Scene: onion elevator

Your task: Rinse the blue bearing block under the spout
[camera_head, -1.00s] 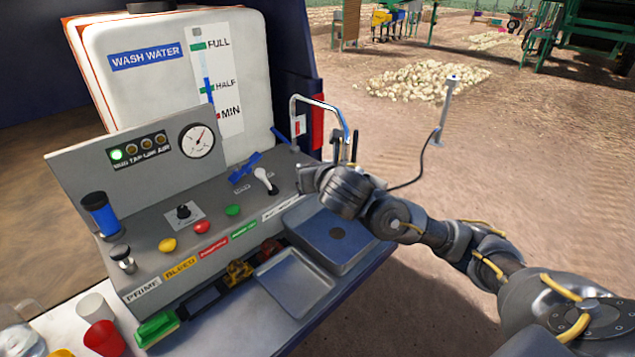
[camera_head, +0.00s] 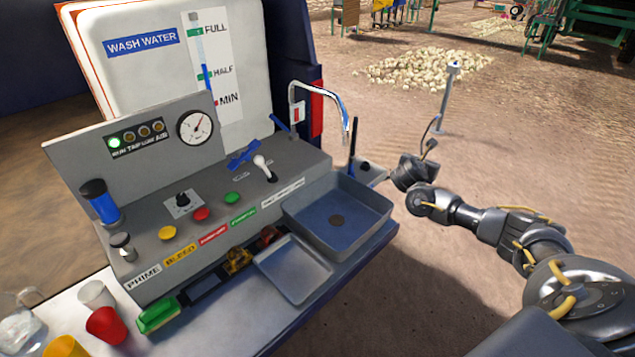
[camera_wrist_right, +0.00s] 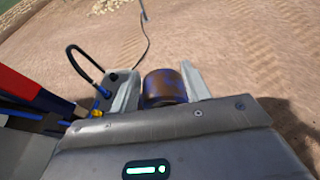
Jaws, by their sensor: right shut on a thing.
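The blue bearing block (camera_wrist_right: 163,87) shows in the right wrist view as a rounded piece with blue and brown patches. It sits between the two pale fingers of my right gripper (camera_wrist_right: 160,90), which is shut on it. In the head view my right gripper (camera_head: 370,173) is just right of the sink and the spout; I cannot make out the block there. The chrome spout (camera_head: 343,108) arches over the back right of the grey sink (camera_head: 318,236). I cannot tell whether water runs from it. My left gripper is not in view.
The sink is empty, with a dark drain (camera_head: 337,220). A grey tray (camera_head: 293,270) lies left of it. The control panel (camera_head: 215,205) has a white-topped lever (camera_head: 264,166) and coloured buttons. Cups (camera_head: 105,326) stand at the front left. Open dirt ground lies to the right.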

